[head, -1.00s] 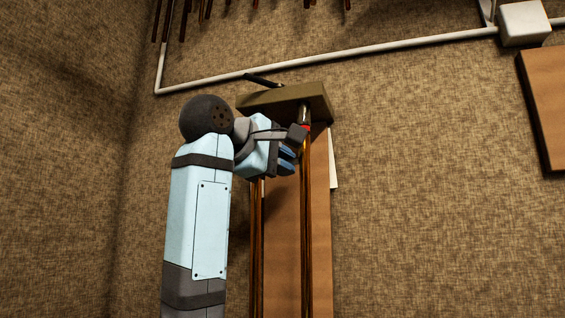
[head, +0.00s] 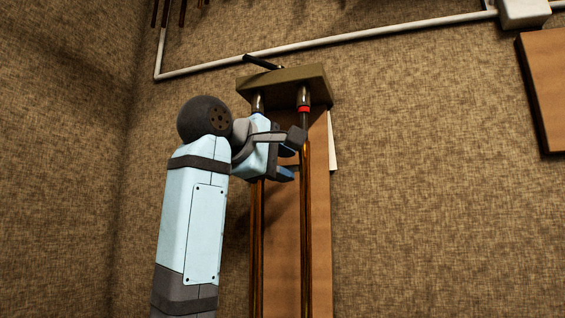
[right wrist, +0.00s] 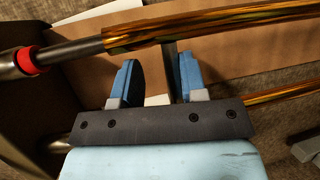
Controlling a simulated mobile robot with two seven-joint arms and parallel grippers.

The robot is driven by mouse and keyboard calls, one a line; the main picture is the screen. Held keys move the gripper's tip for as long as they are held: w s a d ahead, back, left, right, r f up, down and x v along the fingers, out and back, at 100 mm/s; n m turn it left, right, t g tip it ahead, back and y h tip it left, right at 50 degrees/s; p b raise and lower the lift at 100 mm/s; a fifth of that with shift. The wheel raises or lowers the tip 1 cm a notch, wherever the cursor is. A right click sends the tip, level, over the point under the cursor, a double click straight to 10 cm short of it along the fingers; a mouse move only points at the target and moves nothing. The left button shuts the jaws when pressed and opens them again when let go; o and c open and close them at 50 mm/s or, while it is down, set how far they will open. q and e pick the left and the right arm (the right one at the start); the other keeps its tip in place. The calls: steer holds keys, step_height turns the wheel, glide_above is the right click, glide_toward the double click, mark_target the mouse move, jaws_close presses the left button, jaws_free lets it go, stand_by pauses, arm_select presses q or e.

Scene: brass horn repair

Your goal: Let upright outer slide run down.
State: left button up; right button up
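The outer slide (head: 306,215) is a pair of long brass tubes, upright in front of a wooden board. Dark inner tubes (head: 304,124) come down from an olive block (head: 285,87); the right one has a red ring under the block and shows bare below it, above the brass. My right gripper (head: 284,158) is at the upper part of the brass. In the right wrist view, its blue fingers (right wrist: 158,78) stand apart on either side of a grey cross brace (right wrist: 170,70). The brace lies close to the lower finger; contact is unclear. My left gripper is not in view.
The wooden board (head: 284,230) stands right behind the tubes. A black handle (head: 262,62) sticks out at the block's top. A white pipe (head: 380,38) runs along the wall, and another wooden panel (head: 545,90) is at the right. The wall between is clear.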

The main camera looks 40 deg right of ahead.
steer(key=shift+a, duration=0.25)
steer(key=s+a+r, duration=0.1)
steer(key=a+r, duration=0.1)
steer(key=a, duration=1.1)
steer(key=shift+r, duration=0.25)
